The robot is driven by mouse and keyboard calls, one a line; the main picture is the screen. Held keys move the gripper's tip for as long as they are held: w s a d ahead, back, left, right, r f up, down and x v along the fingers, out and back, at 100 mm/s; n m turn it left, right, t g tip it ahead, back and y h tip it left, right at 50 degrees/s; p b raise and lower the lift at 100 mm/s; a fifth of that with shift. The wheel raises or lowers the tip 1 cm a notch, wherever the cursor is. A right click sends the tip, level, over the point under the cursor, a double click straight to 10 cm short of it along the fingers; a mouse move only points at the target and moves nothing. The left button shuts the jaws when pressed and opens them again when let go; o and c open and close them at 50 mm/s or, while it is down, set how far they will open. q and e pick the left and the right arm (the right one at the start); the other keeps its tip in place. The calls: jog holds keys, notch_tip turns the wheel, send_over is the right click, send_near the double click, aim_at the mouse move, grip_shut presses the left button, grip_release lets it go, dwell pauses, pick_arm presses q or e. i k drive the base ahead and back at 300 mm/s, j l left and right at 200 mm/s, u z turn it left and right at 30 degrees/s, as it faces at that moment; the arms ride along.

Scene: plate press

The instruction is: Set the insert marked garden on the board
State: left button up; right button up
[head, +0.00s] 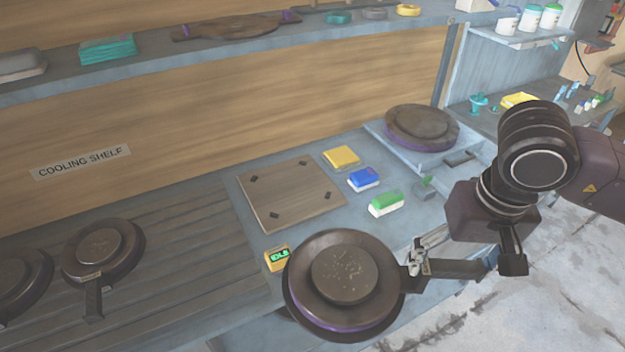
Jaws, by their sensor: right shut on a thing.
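My right gripper (420,265) is shut on the handle of a round dark insert (308,265). The insert has a raised round middle and a purple band at its rim. It is above the front of the worktop, in front of and to the right of the board. No garden mark can be read on it. The square wooden board (290,193) lies bare on the worktop, with small black clips near its corners. My left gripper is not in view.
Two dark round pans (102,250) with handles rest on the slatted cooling shelf (185,235) at left. Another round plate (422,126) sits behind.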

aim_at(298, 199)
jog(key=i+l+u, duration=0.1)
jog(key=l+u, duration=0.2)
jog(key=u, duration=0.15)
jog(key=l+u, duration=0.3)
jog(key=u, duration=0.8)
jog(key=i+l, duration=0.05)
